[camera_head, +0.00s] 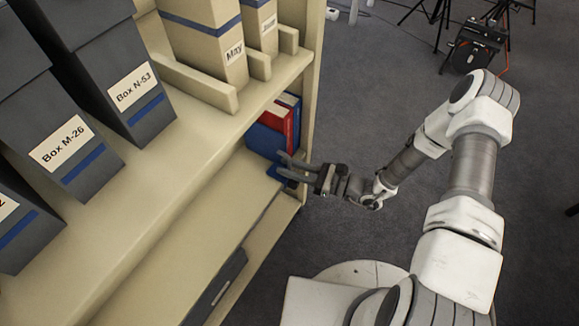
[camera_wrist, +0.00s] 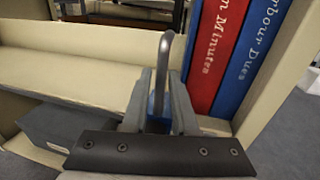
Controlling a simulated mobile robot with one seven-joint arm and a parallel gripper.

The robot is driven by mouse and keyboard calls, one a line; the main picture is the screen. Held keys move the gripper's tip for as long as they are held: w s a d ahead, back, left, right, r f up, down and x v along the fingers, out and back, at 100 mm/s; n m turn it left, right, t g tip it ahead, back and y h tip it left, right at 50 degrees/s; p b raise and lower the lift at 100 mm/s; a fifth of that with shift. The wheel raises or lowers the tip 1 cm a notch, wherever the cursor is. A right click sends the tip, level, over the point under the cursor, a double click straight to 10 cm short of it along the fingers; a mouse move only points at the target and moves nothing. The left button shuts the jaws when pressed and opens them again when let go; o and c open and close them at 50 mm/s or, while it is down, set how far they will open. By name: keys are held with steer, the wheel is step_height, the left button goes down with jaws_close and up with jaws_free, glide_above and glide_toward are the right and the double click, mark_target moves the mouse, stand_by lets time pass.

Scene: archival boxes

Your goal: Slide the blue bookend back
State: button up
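The blue bookend (camera_head: 263,140) stands upright on the lower shelf, to the left of a red book (camera_head: 276,117) and a blue book (camera_head: 291,103). In the wrist view the red (camera_wrist: 216,50) and blue (camera_wrist: 243,45) spines show lettering. My gripper (camera_head: 283,166) reaches in at the shelf's front, just in front of the bookend's lower part. In the wrist view my gripper (camera_wrist: 161,78) has its fingers apart, with a blue part of the bookend (camera_wrist: 158,105) and a thin grey upright edge between them. Whether the fingers touch it cannot be told.
The shelf's end panel (camera_head: 310,95) stands close to the right of the books. The lower shelf (camera_head: 195,225) is bare to the left. Grey boxes (camera_head: 125,88) and cream files (camera_head: 210,45) stand on the upper shelf. A dark box (camera_head: 215,287) lies below.

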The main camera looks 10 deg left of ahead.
jaws_close()
stand_by(1.3)
